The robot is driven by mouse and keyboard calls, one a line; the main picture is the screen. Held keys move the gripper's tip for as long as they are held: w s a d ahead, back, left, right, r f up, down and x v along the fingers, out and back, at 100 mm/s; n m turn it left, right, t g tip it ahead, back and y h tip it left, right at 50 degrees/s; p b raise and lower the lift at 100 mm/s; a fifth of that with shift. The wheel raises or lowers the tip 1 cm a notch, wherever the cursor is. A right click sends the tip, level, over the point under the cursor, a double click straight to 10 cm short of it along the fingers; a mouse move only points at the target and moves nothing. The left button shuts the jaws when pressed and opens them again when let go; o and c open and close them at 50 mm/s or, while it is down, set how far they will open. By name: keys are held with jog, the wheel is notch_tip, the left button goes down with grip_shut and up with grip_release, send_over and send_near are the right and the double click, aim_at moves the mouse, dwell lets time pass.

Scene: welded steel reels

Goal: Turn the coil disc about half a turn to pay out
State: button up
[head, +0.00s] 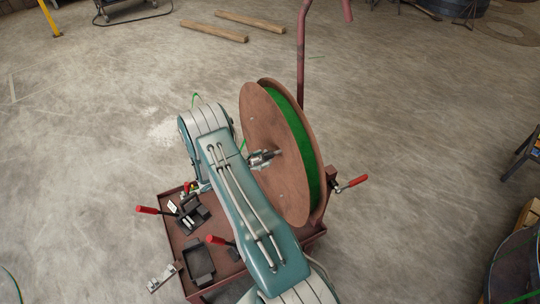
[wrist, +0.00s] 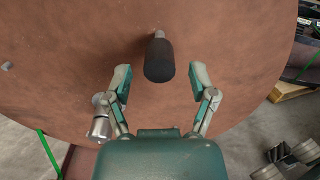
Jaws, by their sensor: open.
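The coil disc (head: 262,130) is a large reddish-brown round plate standing upright on the reel, with green strap wound behind it. In the wrist view the disc (wrist: 225,40) fills most of the picture. A black cylindrical handle (wrist: 159,62) sticks out from its face on a short metal pin. My gripper (wrist: 159,75) is open, with one finger on each side of the handle. A gap shows between each finger and the handle.
A metal hub (head: 263,158) sits at the disc's centre. The steel base (head: 230,268) carries red-handled tools and a black tray (head: 200,262). A red-gripped crank (head: 350,184) juts out at the right. A bent post (head: 301,50) rises behind. Floor around is mostly clear.

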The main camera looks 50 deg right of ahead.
aim_at(271, 155)
jog(key=x, duration=0.4)
jog(key=shift+w, duration=0.1)
jog(key=shift+a, duration=0.1)
